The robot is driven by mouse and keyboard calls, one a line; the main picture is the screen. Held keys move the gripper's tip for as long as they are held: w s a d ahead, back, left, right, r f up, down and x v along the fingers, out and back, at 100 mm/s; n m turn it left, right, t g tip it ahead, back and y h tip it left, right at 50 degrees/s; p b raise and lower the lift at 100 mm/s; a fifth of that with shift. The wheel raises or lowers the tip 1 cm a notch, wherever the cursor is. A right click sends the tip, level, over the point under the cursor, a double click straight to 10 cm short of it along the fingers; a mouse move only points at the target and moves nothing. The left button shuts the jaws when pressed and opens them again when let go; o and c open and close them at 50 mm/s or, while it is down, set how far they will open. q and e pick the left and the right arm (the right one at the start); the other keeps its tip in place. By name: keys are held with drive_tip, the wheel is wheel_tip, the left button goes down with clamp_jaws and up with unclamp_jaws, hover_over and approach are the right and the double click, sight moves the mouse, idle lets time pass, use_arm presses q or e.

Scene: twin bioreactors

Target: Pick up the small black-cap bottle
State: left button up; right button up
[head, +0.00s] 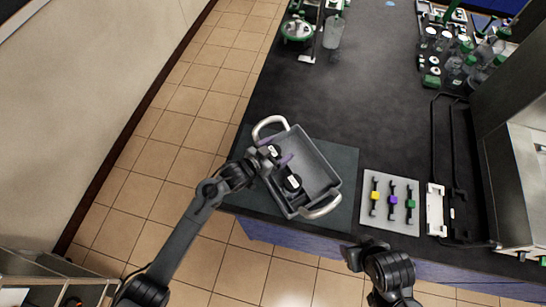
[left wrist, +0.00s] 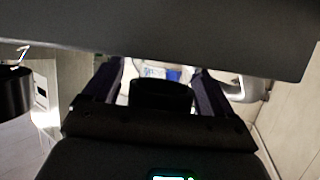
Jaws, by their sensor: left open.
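A grey tray (head: 316,165) with two pale handles holds two black-capped bottles. One black cap (head: 292,183) is in the tray's lower part; another (head: 271,151) is by the left wall, partly hidden by my left gripper. My left gripper (head: 276,161) is open, low over the tray's left side. In the left wrist view a black cap (left wrist: 161,95) lies between its spread fingers (left wrist: 160,85); I cannot tell whether they touch it. Another dark cap (left wrist: 12,92) shows at the left edge. My right gripper (head: 354,256) is near the bench's front edge, its fingers unclear.
A pale rack (head: 376,220) with yellow, purple and green clips lies right of the tray. Several bottles (head: 460,65) stand at the back right. A clear beaker (head: 334,32) and green-topped equipment (head: 297,30) are at the back left. The bench middle (head: 370,100) is clear.

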use_arm(q)
drive_tip(key=shift+c, duration=0.4)
drive_tip(key=c, duration=1.1)
